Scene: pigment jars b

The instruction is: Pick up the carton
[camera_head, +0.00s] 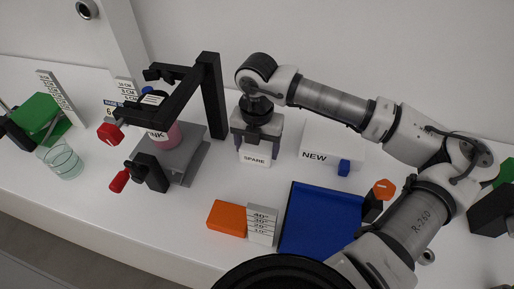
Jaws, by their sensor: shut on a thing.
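A small white carton marked SPARE (255,157) is at the middle of the white table, behind the orange block. My gripper (257,146) comes down on it from above, with its fingers at the carton's left and right sides, and is shut on it. The fingers and palm hide the carton's upper part. I cannot tell whether its base touches the table.
A white box marked NEW (330,150) with a blue cube (344,167) stands to the right. A black-framed stand (212,95) with a pink jar (168,135) is close left. In front are an orange block (228,218), a stepped gauge (262,225) and a blue tray (318,215).

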